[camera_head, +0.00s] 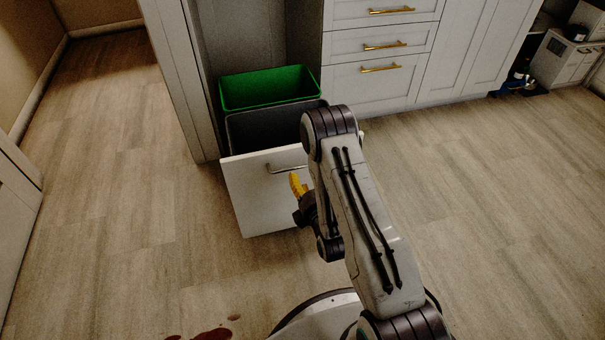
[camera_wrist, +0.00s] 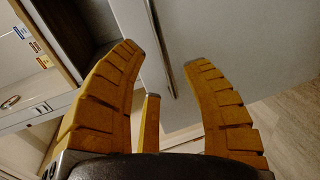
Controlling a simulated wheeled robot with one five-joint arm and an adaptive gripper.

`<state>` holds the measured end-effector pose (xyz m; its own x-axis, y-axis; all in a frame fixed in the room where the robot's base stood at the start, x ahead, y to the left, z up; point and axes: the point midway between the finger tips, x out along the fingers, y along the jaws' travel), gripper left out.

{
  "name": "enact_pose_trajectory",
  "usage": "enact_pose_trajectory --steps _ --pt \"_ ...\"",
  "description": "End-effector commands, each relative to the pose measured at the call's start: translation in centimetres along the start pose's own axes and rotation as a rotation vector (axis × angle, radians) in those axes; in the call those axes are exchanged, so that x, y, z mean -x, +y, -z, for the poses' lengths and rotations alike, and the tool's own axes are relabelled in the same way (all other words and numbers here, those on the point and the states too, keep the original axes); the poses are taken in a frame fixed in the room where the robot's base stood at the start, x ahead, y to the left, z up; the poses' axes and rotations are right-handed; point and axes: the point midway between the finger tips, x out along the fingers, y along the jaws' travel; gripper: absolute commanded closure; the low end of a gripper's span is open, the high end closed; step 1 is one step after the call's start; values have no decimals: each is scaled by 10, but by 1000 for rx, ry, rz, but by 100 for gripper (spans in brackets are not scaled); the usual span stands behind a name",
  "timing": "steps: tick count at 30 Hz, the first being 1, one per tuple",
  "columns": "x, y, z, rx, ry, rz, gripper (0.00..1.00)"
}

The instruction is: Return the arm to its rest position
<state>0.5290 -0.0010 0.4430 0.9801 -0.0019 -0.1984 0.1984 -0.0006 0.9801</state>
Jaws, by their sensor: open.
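My gripper (camera_head: 297,184) has yellow fingers and is in front of the white pull-out bin drawer (camera_head: 250,208), near its metal handle (camera_head: 288,168). In the wrist view my gripper (camera_wrist: 162,55) is open, with its fingers spread apart and nothing between them that I can see it hold. The drawer handle (camera_wrist: 158,45) shows beyond the gap between the fingers. I cannot tell whether any finger touches it. My arm is bent, with its elbow raised in front of the drawer's right side.
The drawer is pulled out and holds a green bin (camera_head: 262,104) and a dark grey bin (camera_head: 245,135). White cabinets (camera_head: 375,85) with brass handles stand behind to the right. A dark red stain (camera_head: 212,334) lies on the floor at the bottom.

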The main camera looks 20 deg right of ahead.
Motion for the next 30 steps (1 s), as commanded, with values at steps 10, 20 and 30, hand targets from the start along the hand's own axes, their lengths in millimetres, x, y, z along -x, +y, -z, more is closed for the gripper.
enact_pose_trajectory --steps 10,20,30 --pt "6 0 0 0 0 0 57" --pt "6 0 0 0 0 0 57" --pt "2 71 0 -138 -6 83 57"
